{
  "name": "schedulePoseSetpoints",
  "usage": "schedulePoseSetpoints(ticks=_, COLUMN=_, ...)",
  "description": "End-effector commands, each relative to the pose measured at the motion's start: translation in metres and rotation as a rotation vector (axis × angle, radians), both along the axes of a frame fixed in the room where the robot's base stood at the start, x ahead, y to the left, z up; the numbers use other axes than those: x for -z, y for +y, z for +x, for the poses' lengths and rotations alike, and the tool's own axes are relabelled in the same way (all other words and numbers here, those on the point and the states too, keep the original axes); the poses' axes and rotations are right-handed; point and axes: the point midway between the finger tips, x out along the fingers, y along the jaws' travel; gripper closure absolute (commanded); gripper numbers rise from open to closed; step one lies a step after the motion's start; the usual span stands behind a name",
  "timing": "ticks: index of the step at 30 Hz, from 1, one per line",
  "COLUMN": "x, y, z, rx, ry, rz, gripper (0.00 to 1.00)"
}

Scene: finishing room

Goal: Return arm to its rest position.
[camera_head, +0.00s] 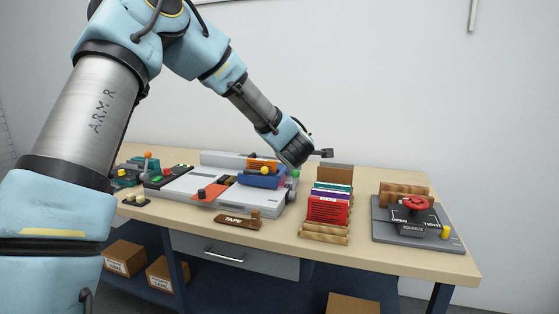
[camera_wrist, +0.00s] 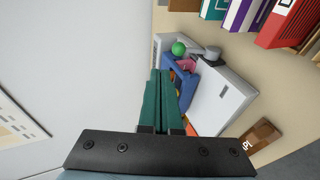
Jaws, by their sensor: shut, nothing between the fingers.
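My arm reaches from the left over the workbench (camera_head: 370,262) in the head view. Its wrist end (camera_head: 294,148) hangs above the right part of a grey-white machine (camera_head: 183,185), near its blue part (camera_head: 262,180). My gripper (camera_wrist: 162,73) shows in the wrist view with its two dark green fingers together and nothing between them. The fingers point towards the machine's blue part (camera_wrist: 180,82) and look apart from it, though the gap is hard to judge. The fingertips cannot be made out in the head view.
A rack of coloured folders (camera_head: 328,208) stands right of the machine. A grey fixture with a red handle (camera_head: 417,203), marked OPEN and TIGHT, is at the right. A brown TAPE holder (camera_head: 238,221) lies at the front. Cardboard boxes (camera_head: 125,257) sit below. The wall is behind.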

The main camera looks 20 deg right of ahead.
Motion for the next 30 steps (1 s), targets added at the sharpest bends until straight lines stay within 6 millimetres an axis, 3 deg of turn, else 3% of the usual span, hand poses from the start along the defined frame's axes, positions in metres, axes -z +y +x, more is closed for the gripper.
schedulePoseSetpoints(ticks=6, x=0.0, y=0.005, z=0.001, rx=0.013, ry=-0.006, rz=0.019, gripper=1.0)
schedulePoseSetpoints(ticks=8, x=0.002, y=0.016, z=0.004, rx=0.044, ry=-0.018, rz=0.064, gripper=1.0)
schedulePoseSetpoints(ticks=10, x=0.006, y=0.041, z=0.006, rx=0.11, ry=-0.036, rz=0.163, gripper=1.0)
schedulePoseSetpoints(ticks=14, x=0.026, y=0.123, z=0.002, rx=0.281, ry=-0.037, rz=0.441, gripper=1.0)
schedulePoseSetpoints(ticks=20, x=0.057, y=0.261, z=-0.036, rx=0.498, ry=0.079, rz=0.793, gripper=1.0)
schedulePoseSetpoints(ticks=24, x=0.072, y=0.349, z=-0.083, rx=0.629, ry=0.211, rz=0.957, gripper=1.0)
schedulePoseSetpoints(ticks=27, x=0.078, y=0.4, z=-0.12, rx=0.711, ry=0.307, rz=1.029, gripper=1.0)
schedulePoseSetpoints(ticks=30, x=0.081, y=0.435, z=-0.152, rx=0.777, ry=0.385, rz=1.07, gripper=1.0)
